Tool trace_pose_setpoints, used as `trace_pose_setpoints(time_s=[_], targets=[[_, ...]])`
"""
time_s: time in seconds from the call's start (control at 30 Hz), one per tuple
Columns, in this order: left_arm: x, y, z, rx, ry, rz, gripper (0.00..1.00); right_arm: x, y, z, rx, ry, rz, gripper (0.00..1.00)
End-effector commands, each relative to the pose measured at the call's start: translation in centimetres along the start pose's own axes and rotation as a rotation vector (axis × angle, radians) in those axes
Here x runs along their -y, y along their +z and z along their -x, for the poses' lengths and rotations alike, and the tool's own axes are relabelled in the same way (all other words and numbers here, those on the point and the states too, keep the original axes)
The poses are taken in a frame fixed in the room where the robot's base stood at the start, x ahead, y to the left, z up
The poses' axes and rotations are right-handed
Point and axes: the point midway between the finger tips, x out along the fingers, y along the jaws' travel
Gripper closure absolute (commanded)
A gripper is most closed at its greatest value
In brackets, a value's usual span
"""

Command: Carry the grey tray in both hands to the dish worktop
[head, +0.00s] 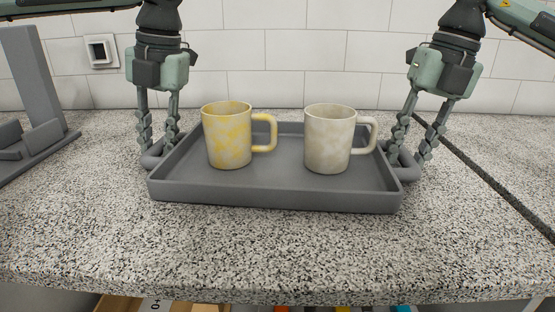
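The grey tray (275,195) rests on the speckled worktop, with a loop handle at each short end. A yellow mottled mug (227,137) stands upright on its left half, and a cream mug (327,141) stands upright on its right half. Both mug handles point right. My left gripper (159,148) points down at the left handle, its two fingers apart on either side of the handle bar. My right gripper (412,147) is placed likewise at the right handle, fingers apart. The tray walls partly hide the fingertips and handles, so contact is unclear.
The speckled worktop (240,245) is clear in front of the tray. A grey stand (35,95) is at the far left. A dark seam (490,180) crosses the worktop at right. A white tiled wall with a socket (101,51) is close behind.

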Motion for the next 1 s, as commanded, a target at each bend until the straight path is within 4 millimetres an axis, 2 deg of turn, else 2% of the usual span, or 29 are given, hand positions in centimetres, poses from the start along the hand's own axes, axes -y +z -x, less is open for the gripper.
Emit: trace_pose_setpoints(time_s=[0.33, 0.5, 0.57, 1.0], targets=[[0.01, 0.0, -0.31, 0.0, -0.001, 0.0, 0.77, 0.04, 0.0, -0.33, 0.0, -0.001, 0.0, 0.72], [0.01, 0.0, -0.29, 0.0, -0.001, 0.0, 0.98, 0.04, 0.0, -0.31, 0.0, -0.001, 0.0, 0.93], [0.01, 0.0, -0.29, 0.0, -0.001, 0.0, 1.0, 0.04, 0.0, -0.3, 0.0, 0.0, 0.0, 1.0], [-0.03, 0.03, -0.02, 0.002, -0.001, 0.0, 1.0, -0.03, 0.03, -0.03, 0.002, 0.001, 0.0, 1.0]])
